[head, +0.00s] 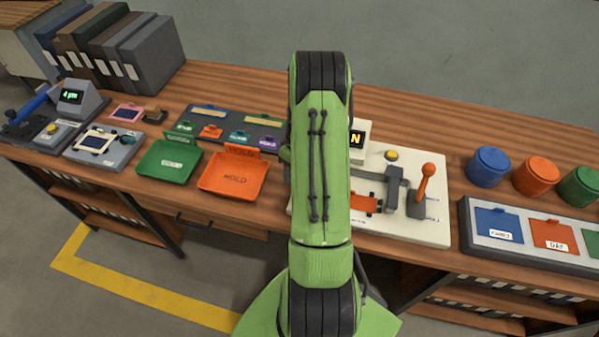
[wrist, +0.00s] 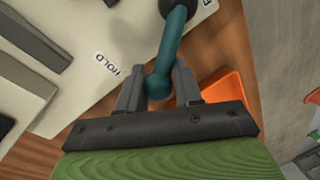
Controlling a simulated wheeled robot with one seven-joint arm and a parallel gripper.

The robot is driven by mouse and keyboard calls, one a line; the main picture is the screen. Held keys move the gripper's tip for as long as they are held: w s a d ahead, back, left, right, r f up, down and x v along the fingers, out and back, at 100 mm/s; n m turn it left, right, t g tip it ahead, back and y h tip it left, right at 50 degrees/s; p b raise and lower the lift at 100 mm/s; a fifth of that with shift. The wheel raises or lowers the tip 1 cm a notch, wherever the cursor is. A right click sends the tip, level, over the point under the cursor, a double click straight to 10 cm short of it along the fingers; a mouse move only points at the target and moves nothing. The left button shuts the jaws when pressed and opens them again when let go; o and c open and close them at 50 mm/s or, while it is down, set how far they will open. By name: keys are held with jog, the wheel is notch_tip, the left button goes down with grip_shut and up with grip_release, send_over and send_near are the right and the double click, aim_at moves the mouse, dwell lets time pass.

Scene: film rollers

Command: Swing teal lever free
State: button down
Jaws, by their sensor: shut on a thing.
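The teal lever (wrist: 172,42) shows in the wrist view as a shaft with a rounded knob at its lower end. It rises from the pale base plate (wrist: 95,75), beside a printed label that reads "HOLD". My gripper (wrist: 158,83) is shut on the knob, with one dark finger on each side of it. In the head view my green arm hides the teal lever and the gripper. The same base plate (head: 436,226) shows there to the right of my arm, with an orange lever (head: 426,182) standing upright on it.
An orange tray (head: 234,177) and a green tray (head: 168,161) lie left of my arm. The base plate also bears a display (head: 356,139) reading "N", a yellow button (head: 391,155) and grey blocks. Lidded canisters (head: 536,176) stand at the right. Binders (head: 140,50) stand at the back left.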

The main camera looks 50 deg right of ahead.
jog(key=n, duration=0.1)
jog(key=a+n, duration=0.1)
jog(key=shift+w+a+n+g+b, duration=0.15)
jog(key=shift+w+n+g+b, duration=0.15)
jog(key=shift+n, duration=0.1)
jog(key=shift+w+a+r+n+g+b, duration=0.15)
jog(key=shift+a+n, duration=0.35)
jog(key=shift+n, duration=0.4)
jog(key=shift+w+a+f+n+g+b, duration=0.15)
jog(key=shift+a+n, duration=0.35)
jog(key=shift+n, duration=0.4)
jog(key=shift+s+r+h, duration=0.1)
jog(key=shift+h, duration=0.2)
jog(key=c, duration=0.8)
grip_release()
jog(key=shift+a, duration=0.1)
jog(key=r+p, duration=0.1)
jog(key=r, duration=0.4)
jog(key=w+d+r+p, duration=0.1)
jog(key=r, duration=0.4)
jog(key=d+r+p, duration=0.1)
jog(key=r, duration=0.4)
jog(key=shift+w+d+r, duration=0.2)
jog(key=shift+w+d, duration=0.05)
jog(key=shift+w, duration=0.05)
